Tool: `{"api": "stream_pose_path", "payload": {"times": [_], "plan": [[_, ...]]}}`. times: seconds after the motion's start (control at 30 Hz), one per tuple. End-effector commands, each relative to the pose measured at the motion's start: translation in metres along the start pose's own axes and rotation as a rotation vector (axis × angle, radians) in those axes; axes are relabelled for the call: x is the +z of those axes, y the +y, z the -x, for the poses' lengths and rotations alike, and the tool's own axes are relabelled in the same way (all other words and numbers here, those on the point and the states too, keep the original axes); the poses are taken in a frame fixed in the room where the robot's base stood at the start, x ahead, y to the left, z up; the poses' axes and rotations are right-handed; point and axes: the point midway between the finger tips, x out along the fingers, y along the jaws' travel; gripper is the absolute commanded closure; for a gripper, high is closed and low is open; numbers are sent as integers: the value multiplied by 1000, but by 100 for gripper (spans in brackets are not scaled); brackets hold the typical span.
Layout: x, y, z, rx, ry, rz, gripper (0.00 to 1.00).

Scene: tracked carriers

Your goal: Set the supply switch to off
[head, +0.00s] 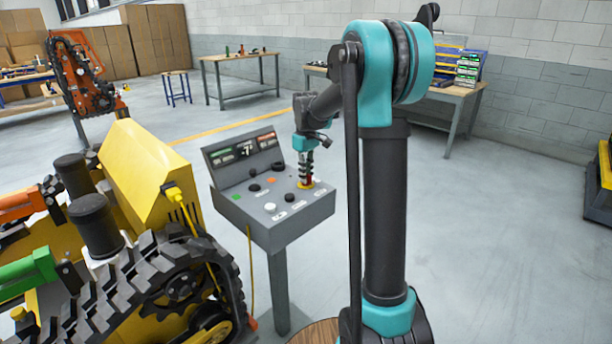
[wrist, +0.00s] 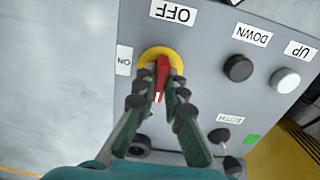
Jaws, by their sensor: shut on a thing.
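The supply switch has a red handle (wrist: 163,72) on a round yellow plate (wrist: 152,54) on the grey control panel. An OFF label (wrist: 173,12) is above it in the wrist view, and an ON label (wrist: 124,60) is to its left. The handle stands nearly upright in that view, its far end towards OFF. A small white mark shows at its near end. My gripper (wrist: 160,80) is shut on the handle, one finger on each side. In the head view my gripper (head: 306,182) points down at the panel's right end; the fingers partly hide the switch.
A yellow tracked carrier (head: 150,180) stands close on the left. Open floor lies behind the console.

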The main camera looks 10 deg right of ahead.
Motion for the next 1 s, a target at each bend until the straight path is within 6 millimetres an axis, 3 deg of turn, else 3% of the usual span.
{"api": "stream_pose_path", "payload": {"times": [0.3, 0.33, 0.5, 0.83, 1.0], "plan": [[-1, 0, 0, 1, 1, 1, 100], [-1, 0, 0, 1, 1, 1, 88], [0, 0, 0, 1, 1, 0, 69], [0, 0, 3, 0, 0, 0, 69], [0, 0, 24, 0, 0, 0, 69]]}}
